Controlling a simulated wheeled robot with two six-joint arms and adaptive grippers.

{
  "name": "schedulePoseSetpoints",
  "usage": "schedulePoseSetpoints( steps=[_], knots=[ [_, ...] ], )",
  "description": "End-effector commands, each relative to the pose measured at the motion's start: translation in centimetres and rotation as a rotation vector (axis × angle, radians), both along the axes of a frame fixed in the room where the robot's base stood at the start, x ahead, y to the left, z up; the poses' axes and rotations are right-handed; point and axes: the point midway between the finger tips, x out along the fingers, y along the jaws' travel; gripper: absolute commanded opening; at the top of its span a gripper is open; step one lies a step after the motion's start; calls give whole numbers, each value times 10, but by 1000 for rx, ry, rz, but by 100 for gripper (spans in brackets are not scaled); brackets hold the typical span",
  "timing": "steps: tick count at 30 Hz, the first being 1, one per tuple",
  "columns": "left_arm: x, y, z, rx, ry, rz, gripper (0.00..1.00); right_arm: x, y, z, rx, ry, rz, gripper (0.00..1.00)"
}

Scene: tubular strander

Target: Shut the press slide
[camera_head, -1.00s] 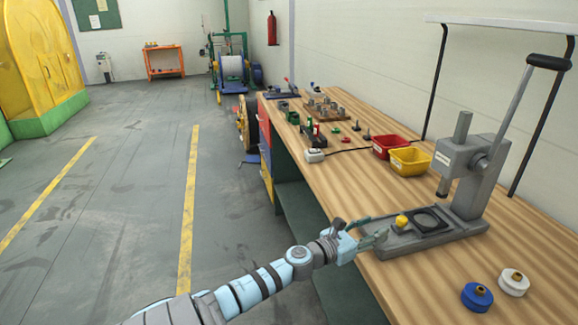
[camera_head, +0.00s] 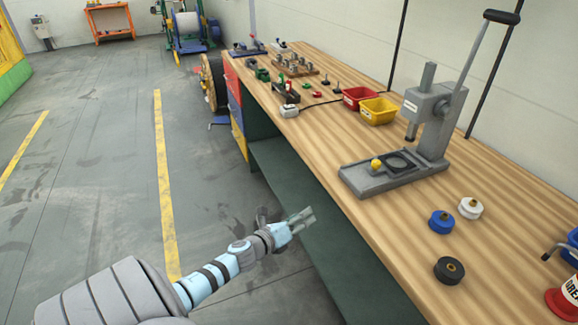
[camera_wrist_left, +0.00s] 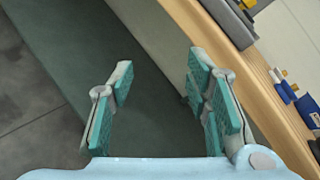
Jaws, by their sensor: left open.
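The grey press (camera_head: 432,112) stands on the right part of the wooden bench, its lever (camera_head: 484,50) raised. Its slide, a dark plate with a black ring (camera_head: 400,164) and a yellow knob (camera_head: 376,164), lies on the press base (camera_head: 368,184). The ring shows below and slightly left of the ram; I cannot tell how far the slide is out. My left gripper (camera_head: 306,217) is open and empty, off the bench's front edge and apart from the knob. In the left wrist view its fingers (camera_wrist_left: 160,82) are spread, and the press base (camera_wrist_left: 228,20) is at the top. My right gripper is not in view.
Blue (camera_head: 441,222), white (camera_head: 471,208) and black (camera_head: 449,270) spools stand on the bench right of the press. Red (camera_head: 359,98) and yellow (camera_head: 379,111) bins are behind it to the left. The bench edge (camera_head: 352,211) lies between gripper and press.

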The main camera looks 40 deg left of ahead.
Motion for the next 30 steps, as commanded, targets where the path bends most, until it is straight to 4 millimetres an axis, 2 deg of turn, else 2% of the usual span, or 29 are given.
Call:
schedulePoseSetpoints(
  steps=[3, 7, 11, 17, 20, 22, 23, 26, 27, 29, 30],
  knots=[
    [-15, 3, -23, -138, 53, 74, 44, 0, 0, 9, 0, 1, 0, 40],
    [-26, 3, -41, -240, 87, 131, 44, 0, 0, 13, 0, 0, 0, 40],
    [-31, 4, -49, -278, 101, 156, 44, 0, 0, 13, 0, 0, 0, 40],
    [-31, 4, -50, -282, 101, 158, 44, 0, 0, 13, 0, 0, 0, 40],
    [-35, 4, -56, -306, 110, 173, 31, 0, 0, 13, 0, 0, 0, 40],
    [-52, 3, -83, -416, 153, 246, 20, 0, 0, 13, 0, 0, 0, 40],
    [-66, 1, -103, -495, 183, 303, 15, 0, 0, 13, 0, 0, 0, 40],
    [-142, -15, -190, -863, 308, 617, 0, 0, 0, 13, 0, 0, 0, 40],
    [-184, -28, -225, -1020, 355, 783, 0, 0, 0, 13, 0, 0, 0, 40],
    [-249, -54, -270, -1226, 405, 1049, 0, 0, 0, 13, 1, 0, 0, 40],
    [-291, -74, -293, -1337, 424, 1224, 0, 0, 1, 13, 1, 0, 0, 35]
  ],
)
